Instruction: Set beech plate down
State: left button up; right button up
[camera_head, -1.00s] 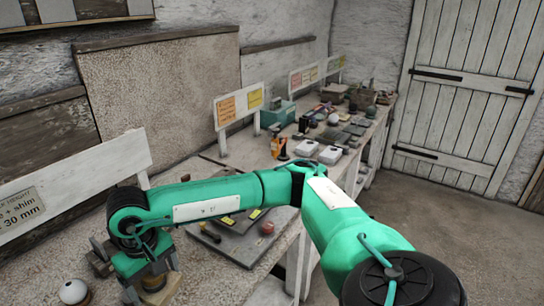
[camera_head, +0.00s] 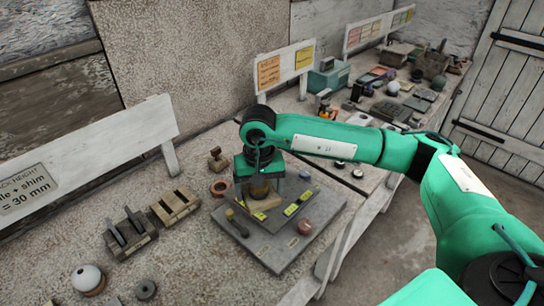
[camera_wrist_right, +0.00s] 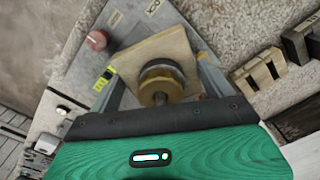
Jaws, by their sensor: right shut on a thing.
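A round brass-coloured piece (camera_wrist_right: 160,83) sits at the plate's middle. The plate is over a grey slab (camera_head: 276,246); I cannot tell whether it touches it. My left gripper is not in view.
On the slab are yellow-marked bars (camera_head: 298,204), a reddish knob (camera_head: 304,228) and a dark-handled tool (camera_head: 236,222). Several items crowd the bench's far end.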

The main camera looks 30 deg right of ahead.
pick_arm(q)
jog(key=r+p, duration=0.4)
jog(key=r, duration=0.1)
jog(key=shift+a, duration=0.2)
pick_arm(e)
jog(key=w+d+f+m, duration=0.3)
jog(key=w+d+m, duration=0.5)
jog(key=m, duration=0.5)
jog(key=shift+w+d+f, duration=0.2)
jog(key=shift+w+d, duration=0.15)
jog(key=shift+w, duration=0.9)
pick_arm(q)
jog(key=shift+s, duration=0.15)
pick_arm(e)
jog(key=shift+f+b, duration=0.25)
jog(key=shift+b, duration=0.1)
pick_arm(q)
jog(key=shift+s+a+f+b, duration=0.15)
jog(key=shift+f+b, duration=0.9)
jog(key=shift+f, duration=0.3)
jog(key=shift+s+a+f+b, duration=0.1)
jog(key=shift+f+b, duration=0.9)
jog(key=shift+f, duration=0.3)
pick_arm(e)
jog(key=shift+f, duration=2.55)
